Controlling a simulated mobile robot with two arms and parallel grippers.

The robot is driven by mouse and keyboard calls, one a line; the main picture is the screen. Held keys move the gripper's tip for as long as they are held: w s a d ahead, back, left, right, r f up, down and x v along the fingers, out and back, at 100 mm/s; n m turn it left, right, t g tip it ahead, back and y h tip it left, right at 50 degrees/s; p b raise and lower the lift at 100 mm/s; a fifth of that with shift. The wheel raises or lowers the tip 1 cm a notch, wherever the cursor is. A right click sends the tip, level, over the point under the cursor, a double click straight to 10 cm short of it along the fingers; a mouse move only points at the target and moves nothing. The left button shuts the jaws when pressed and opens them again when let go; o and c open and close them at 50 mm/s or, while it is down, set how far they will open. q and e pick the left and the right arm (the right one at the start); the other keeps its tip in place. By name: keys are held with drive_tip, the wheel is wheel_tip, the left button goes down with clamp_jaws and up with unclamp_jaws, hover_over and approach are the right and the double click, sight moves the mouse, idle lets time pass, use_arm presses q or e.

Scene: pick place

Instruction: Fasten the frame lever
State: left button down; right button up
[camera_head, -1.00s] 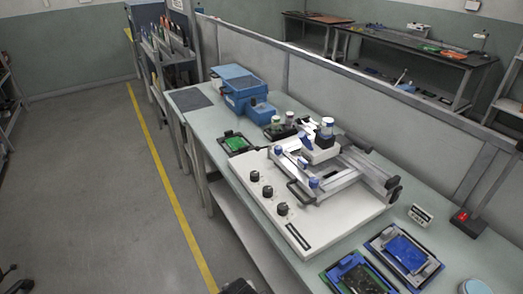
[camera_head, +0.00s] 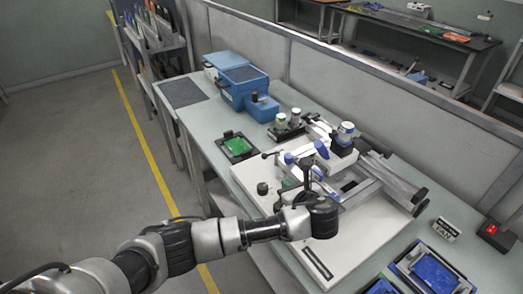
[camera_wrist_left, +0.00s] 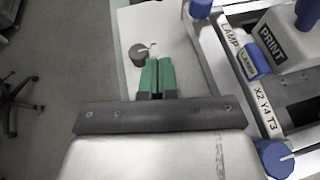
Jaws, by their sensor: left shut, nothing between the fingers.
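The white machine (camera_head: 305,255) with its metal frame (camera_head: 375,183) stands on the bench, and blue knobs (camera_head: 290,158) sit on the frame. I cannot tell for sure which part is the frame lever; my arm hides the frame's front corner. My left gripper (camera_head: 288,184) is over the white base, in front of the frame. In the left wrist view its green fingers (camera_wrist_left: 157,74) are together and empty, close to a black dial (camera_wrist_left: 139,54). A blue knob (camera_wrist_left: 273,158) and the frame rail (camera_wrist_left: 225,65) lie to their right, apart from them. My right gripper is out of view.
A tray with a green board (camera_head: 237,146) lies left of the machine. Blue boxes (camera_head: 245,88) stand behind. Blue trays (camera_head: 433,272) and a small sign (camera_head: 446,230) are at the right. A partition (camera_head: 380,85) runs along the bench's far side.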

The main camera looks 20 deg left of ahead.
use_arm(q)
drive_tip(key=shift+w+a+r, duration=0.15)
drive_tip(key=shift+w+r, duration=0.05)
drive_tip(key=shift+w, duration=0.05)
approach(265, 158)
drive_tip(key=f, duration=0.1)
drive_tip(key=w+a+f, duration=0.1)
drive_tip(key=w+f, duration=0.1)
drive_tip(key=shift+a+f, duration=0.25)
drive_tip(key=shift+f, duration=0.05)
drive_tip(key=w+a, duration=0.1)
drive_tip(key=w+a+p, duration=0.1)
drive_tip(key=shift+w+r, duration=0.3)
drive_tip(key=shift+r, duration=0.05)
drive_tip(key=shift+w+a, duration=0.25)
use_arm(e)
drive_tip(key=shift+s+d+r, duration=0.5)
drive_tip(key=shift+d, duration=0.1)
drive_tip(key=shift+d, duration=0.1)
use_arm(q)
drive_tip(key=shift+a, duration=0.1)
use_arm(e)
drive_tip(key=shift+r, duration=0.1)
